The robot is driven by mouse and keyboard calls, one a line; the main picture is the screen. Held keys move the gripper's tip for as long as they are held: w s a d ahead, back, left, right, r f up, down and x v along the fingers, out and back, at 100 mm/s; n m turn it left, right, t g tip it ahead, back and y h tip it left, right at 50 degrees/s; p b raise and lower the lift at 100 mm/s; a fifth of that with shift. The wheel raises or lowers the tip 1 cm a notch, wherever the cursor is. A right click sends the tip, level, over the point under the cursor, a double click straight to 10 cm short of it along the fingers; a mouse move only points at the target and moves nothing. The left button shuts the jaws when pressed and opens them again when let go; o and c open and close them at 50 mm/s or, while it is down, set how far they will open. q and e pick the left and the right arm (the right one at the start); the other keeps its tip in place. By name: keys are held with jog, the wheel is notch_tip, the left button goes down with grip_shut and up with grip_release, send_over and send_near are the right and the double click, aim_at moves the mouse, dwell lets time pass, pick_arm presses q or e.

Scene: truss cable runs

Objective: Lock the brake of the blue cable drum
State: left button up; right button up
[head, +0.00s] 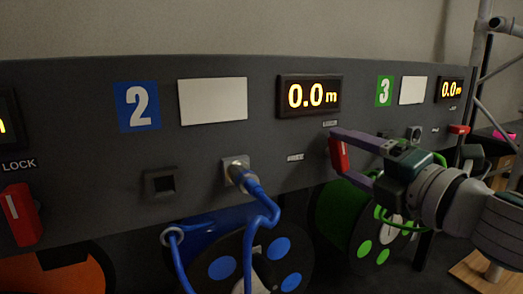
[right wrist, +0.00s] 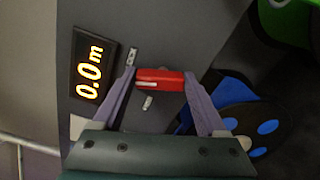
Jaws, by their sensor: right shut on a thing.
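The blue cable drum (head: 225,265) hangs below the dark panel under the blue number 2 sign (head: 138,106), partly cut off by the lower frame edge. Its red brake lever (head: 337,153) is on the panel face below the 0.0 m display. My right gripper (head: 339,152) has its fingers on either side of the lever and is shut on it. My left gripper is not in view.
A blue cable (head: 262,200) is plugged into a panel socket and loops down past the drum. A green drum (head: 350,220) hangs behind my right arm. Another red lever (head: 20,215) is at the far left above an orange drum (head: 60,275).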

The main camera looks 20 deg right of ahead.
jog(key=shift+m+p, duration=0.3)
jog(key=shift+m, duration=1.5)
jog(key=o, duration=1.3)
jog(key=s+b, duration=0.2)
jog(key=s, duration=0.8)
jog(key=shift+d, duration=0.45)
jog(key=shift+f+m, duration=0.1)
jog(key=shift+m, duration=0.2)
